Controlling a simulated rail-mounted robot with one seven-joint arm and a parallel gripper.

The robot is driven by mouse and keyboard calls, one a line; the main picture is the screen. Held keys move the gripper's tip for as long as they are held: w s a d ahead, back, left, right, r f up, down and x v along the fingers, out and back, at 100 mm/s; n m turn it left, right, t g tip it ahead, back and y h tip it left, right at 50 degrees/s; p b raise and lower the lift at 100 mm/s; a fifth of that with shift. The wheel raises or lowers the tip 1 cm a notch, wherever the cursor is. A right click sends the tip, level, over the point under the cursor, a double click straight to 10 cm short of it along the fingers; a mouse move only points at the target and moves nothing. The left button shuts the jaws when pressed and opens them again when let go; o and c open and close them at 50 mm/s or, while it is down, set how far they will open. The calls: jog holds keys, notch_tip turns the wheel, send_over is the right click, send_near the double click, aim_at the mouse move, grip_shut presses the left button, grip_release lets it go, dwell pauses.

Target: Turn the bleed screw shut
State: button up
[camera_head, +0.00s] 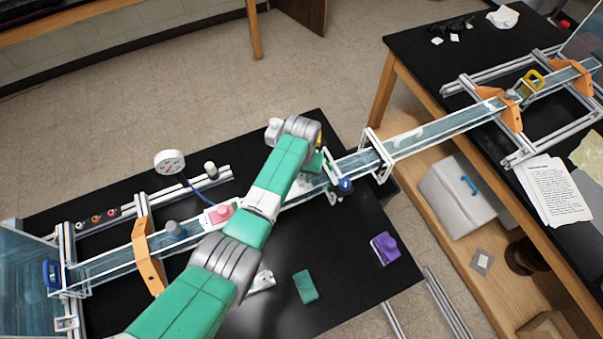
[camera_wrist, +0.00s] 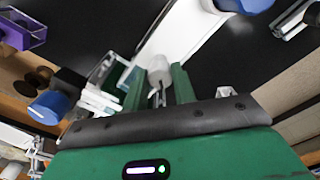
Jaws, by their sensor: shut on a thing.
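In the wrist view, a small pale cylindrical knob (camera_wrist: 158,68) with thin metal rods beside it shows between my two green fingers; it looks like the bleed screw. My gripper (camera_wrist: 158,84) is shut on it, one finger on each side. The fingers partly hide the screw's lower part, and its seat is not clear. In the head view, my gripper (camera_head: 314,163) is over the clear channel (camera_head: 352,164), near the far right edge of the black table. My own arm hides the bleed screw there.
A blue knob (camera_head: 345,185) is on the channel close to my gripper. A gauge (camera_head: 170,161), a pink block (camera_head: 221,212) and orange brackets (camera_head: 148,255) stand to the left.

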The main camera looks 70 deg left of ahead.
aim_at(302, 176)
jog(key=m, duration=0.5)
jog(key=shift+m, duration=2.5)
jog(key=o, duration=1)
notch_tip(302, 176, up, 8)
jog(key=shift+f, duration=0.1)
